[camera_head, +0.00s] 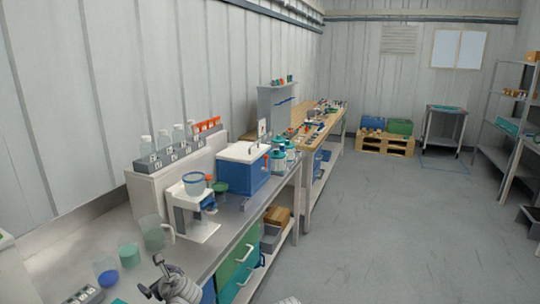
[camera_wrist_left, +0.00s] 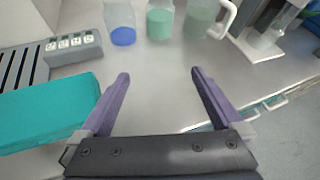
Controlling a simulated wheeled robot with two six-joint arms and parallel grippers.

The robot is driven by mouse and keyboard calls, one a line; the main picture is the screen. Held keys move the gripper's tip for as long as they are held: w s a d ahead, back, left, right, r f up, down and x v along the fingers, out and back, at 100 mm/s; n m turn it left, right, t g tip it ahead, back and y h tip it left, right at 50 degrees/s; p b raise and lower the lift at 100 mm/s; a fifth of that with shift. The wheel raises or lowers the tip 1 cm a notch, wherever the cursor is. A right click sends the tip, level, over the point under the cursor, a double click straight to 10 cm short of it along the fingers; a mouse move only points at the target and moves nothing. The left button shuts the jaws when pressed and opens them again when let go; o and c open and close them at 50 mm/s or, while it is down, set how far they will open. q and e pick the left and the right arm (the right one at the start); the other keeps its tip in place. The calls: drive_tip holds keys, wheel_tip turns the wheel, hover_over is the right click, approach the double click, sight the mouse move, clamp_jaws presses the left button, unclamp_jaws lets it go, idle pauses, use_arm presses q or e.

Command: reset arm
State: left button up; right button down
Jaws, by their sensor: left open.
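My left gripper (camera_head: 165,286) is low in the head view, over the near end of the steel bench (camera_head: 226,240). In the left wrist view its two purple fingers (camera_wrist_left: 160,80) stand wide apart with only bare bench between them; it is open and empty. Beyond the fingertips stand a clear vessel with blue contents (camera_wrist_left: 122,35), one with green contents (camera_wrist_left: 160,24) and a clear jug with a handle (camera_wrist_left: 203,22). None touches the fingers. My right gripper is in neither view.
A teal block (camera_wrist_left: 45,112) lies close by the left finger in the wrist view, with a numbered grey rack (camera_wrist_left: 75,46) behind it. A white appliance (camera_head: 196,222) and a blue box with white lid (camera_head: 245,170) stand farther along. Open floor (camera_head: 370,230) lies right.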

use_arm(q)
drive_tip(key=s+d+f+n+g+h+p, duration=0.1)
drive_tip(key=s+d+f+n+g+h, duration=0.3)
drive_tip(key=s+d+n, duration=0.5)
drive_tip(key=s+d+f+n+g+h+p, duration=0.2)
drive_tip(key=s+d+f+n+g+h, duration=0.2)
drive_tip(key=s+d+n, duration=0.6)
drive_tip(key=d+n+g, duration=0.1)
drive_tip(key=d+n, duration=0.1)
drive_tip(key=d, duration=0.6)
drive_tip(key=shift+s+d+f, duration=0.3)
drive_tip(key=shift+f, duration=0.1)
